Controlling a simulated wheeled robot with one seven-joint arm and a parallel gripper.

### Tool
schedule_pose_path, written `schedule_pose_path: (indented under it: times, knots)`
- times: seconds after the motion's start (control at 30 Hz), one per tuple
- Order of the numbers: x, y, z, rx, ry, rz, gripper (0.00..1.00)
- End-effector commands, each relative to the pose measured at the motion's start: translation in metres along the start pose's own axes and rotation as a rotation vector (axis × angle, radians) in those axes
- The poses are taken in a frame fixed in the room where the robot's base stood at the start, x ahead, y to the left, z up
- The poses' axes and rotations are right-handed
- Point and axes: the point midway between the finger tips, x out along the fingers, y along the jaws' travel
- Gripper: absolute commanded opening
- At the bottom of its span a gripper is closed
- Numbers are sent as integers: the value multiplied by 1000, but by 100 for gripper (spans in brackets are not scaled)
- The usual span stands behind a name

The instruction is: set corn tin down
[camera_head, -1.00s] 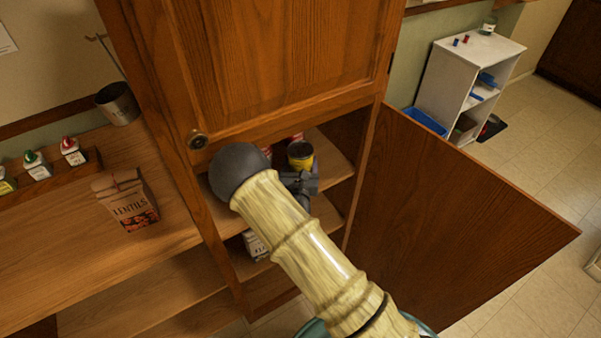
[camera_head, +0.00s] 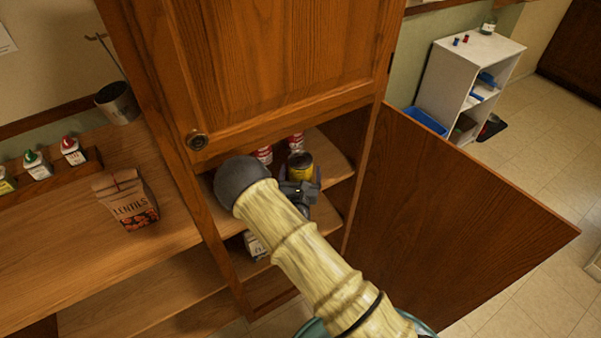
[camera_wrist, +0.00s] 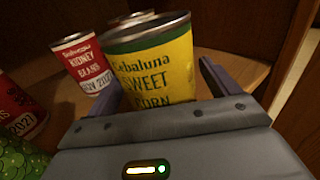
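The corn tin (camera_head: 301,172), yellow with a green band and a dark metal top, is on the cabinet's upper open shelf area. In the wrist view the corn tin (camera_wrist: 155,75) reads "SWEET CORN" and looks upright. My gripper (camera_head: 301,187) is at the tin's near side. In the wrist view my gripper (camera_wrist: 160,85) has its fingers spread on either side of the tin, with a visible gap at the right finger. The left finger is close to the tin; contact there is unclear. The tin's base is hidden behind the gripper body.
A kidney beans tin (camera_wrist: 83,63) stands left of the corn tin, with another tin top behind it. Another red tin (camera_wrist: 15,110) and a green item (camera_wrist: 20,160) are at the left edge. The cabinet door (camera_head: 460,220) hangs open on the right. A lentils bag (camera_head: 125,200) stands on the counter.

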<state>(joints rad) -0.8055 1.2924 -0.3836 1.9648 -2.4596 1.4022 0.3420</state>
Motion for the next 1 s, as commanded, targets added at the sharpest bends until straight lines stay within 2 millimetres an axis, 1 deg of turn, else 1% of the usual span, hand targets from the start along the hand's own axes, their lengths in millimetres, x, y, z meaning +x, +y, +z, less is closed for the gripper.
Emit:
schedule_pose_path:
  times: [0.2, 0.33, 0.47, 0.8, 0.9, 1.0]
  knots:
    - [0, 0, 3, 0, 0, 0, 87]
    - [-10, 1, 1, 0, 2, 1, 87]
    - [-30, 1, 1, -2, 1, 1, 87]
    - [-97, 1, 0, -2, 3, 2, 87]
    - [-111, 1, 1, -1, 1, 2, 87]
    - [-118, 0, 2, 0, 1, 0, 87]
